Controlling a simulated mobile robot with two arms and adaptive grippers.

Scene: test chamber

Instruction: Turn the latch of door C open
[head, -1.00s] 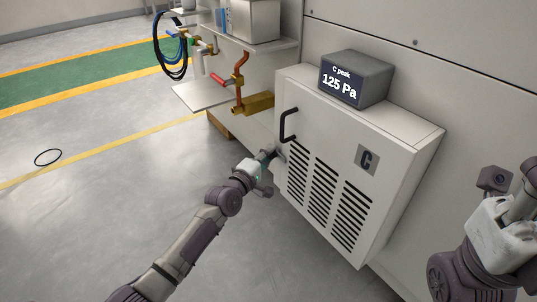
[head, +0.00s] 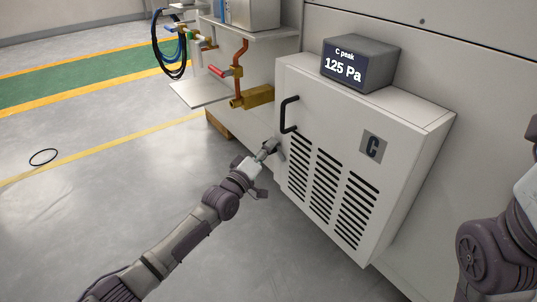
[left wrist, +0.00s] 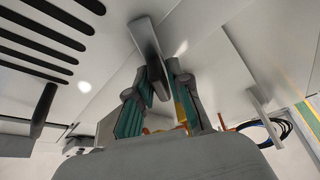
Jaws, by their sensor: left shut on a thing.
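Door C (head: 335,135) is a white cabinet door marked "C", with a black bar handle (head: 289,115) and dark vent slots. It looks shut in the head view. The latch is a grey metal lever (left wrist: 148,42) in the left wrist view, at the door's edge. My left gripper (head: 272,148) is at the door's left edge, just below the handle. In the left wrist view its teal-padded fingers (left wrist: 158,85) are closed on the lever, one on each side. The gripper mostly hides the latch in the head view. Only part of my right arm shows at the right edge.
A grey display box (head: 361,65) reading "C peak 125 Pa" stands on the cabinet. Brass and copper piping with a red-handled valve (head: 219,71) and hoses are left of the door.

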